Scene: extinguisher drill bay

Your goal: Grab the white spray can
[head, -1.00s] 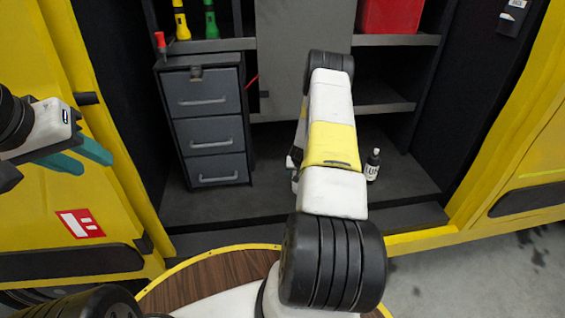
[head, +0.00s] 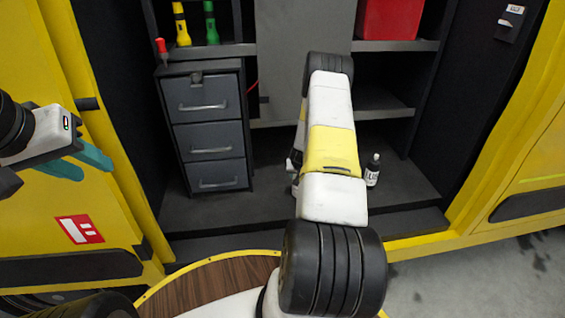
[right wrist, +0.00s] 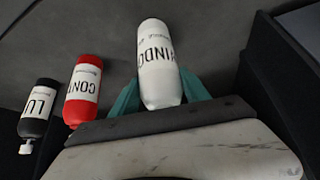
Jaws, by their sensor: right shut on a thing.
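The white can (right wrist: 160,62), its label reading in part "INDO", stands between the teal fingers of my right gripper (right wrist: 160,92) in the right wrist view. The fingers are shut on its sides. My left gripper (head: 78,163), with teal fingers spread apart and empty, is at the left edge of the head view, in front of the yellow panel.
A red bottle (right wrist: 83,92) and a black bottle (right wrist: 38,108) stand beside the white can; the black one also shows in the head view (head: 372,172). A grey drawer unit (head: 208,130) stands left. A red bin (head: 388,18) sits on the upper shelf.

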